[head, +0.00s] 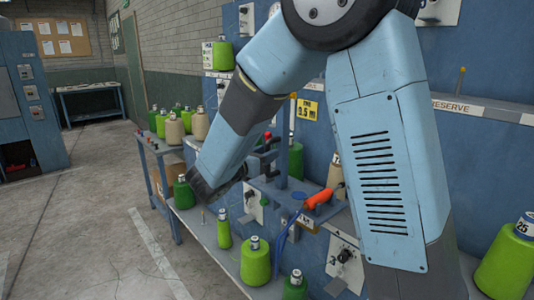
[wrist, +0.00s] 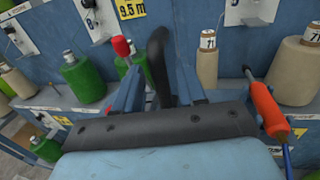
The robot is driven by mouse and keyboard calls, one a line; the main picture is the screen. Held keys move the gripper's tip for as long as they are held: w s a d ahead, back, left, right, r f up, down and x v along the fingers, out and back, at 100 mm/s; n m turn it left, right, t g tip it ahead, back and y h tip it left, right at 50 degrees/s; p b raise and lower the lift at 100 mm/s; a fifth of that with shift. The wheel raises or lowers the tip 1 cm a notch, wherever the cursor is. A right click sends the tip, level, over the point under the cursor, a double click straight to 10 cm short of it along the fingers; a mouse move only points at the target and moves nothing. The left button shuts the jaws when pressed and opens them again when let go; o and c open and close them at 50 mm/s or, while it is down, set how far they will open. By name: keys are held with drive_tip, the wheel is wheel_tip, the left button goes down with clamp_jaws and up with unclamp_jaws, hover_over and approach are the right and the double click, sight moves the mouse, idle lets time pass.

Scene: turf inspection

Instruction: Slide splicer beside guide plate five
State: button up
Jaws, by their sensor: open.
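An orange-handled tool with a blue hose, which looks like the splicer (head: 318,199), is at the blue wall unit, right of my wrist. It also shows in the wrist view (wrist: 268,108), right of my gripper. My gripper (wrist: 158,88) is open, with blue fingers pointing toward the wall. A black curved part (wrist: 157,58) stands between the fingers; I cannot tell whether they touch it. A red-capped part (wrist: 121,46) is by the left finger. White guide plates with black knobs line the wall, one low right (head: 343,258). I cannot read which is five.
Green cones (head: 255,262) stand on the low shelf below. Beige cones (wrist: 208,62) stand behind my gripper. A side table (head: 165,148) at left carries several cones. Concrete floor (head: 90,220) is clear at left. My arm hides the middle of the wall.

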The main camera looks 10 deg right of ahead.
drive_tip(key=shift+x, duration=0.8)
clamp_jaws()
